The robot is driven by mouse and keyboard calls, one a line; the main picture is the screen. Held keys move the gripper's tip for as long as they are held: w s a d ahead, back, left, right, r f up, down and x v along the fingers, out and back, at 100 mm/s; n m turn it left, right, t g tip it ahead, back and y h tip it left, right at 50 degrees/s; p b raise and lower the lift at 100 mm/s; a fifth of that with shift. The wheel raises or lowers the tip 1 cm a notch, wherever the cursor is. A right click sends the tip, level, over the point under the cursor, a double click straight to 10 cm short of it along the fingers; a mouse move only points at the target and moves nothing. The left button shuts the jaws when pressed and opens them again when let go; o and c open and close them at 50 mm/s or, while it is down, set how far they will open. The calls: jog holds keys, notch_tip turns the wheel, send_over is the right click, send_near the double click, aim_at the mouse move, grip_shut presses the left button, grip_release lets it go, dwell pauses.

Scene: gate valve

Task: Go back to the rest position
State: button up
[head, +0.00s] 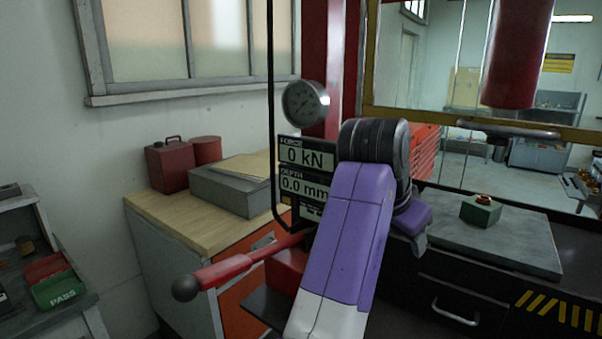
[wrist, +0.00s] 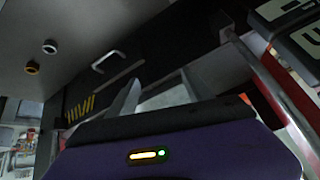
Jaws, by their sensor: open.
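My gripper (wrist: 163,94) shows in the wrist view as two grey fingers standing apart, with nothing seen between them. In the head view my purple and white arm rises through the middle of the picture. Its dark joint is at the top, and a small purple and grey end part shows to its right. The fingertips are not clear in the head view. The press display (head: 305,170) reads 0 kN and 0.0 mm and is partly hidden behind my arm. The red lever (head: 235,267) with a dark ball end sticks out to the left.
A green block (head: 480,211) with a copper-coloured piece on top rests on the grey plate (head: 520,245) at right. A red ram (head: 517,50) hangs above. A round gauge (head: 305,103) is near my arm. A wooden-topped cabinet (head: 185,225) stands left, and a green PASS bin (head: 60,289) far left.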

jog(key=w+d+r+n+t+h, duration=0.2)
jog(key=w+r+t, duration=0.1)
jog(key=w+t, duration=0.2)
jog(key=s+a+f+n+t+y, duration=0.1)
jog(key=s+f+n+t+y, duration=0.35)
jog(key=s+f+n, duration=0.4)
jog(key=s+a+f+n+t+y, duration=0.1)
jog(key=s+f+n+t+y, duration=0.3)
jog(key=s, duration=0.8)
jog(key=s+f+m+g, duration=0.1)
jog(key=s+f, duration=0.3)
jog(key=s, duration=0.7)
jog(key=s+d+f+m+g+h, duration=0.1)
jog(key=s+f, duration=0.3)
jog(key=s, duration=0.6)
jog(key=s+f+m+g, duration=0.1)
jog(key=s+f, duration=0.3)
jog(key=s, duration=0.7)
jog(key=shift+s+d+g+h, duration=0.2)
jog(key=shift+s+g+h, duration=0.15)
jog(key=shift+g, duration=0.2)
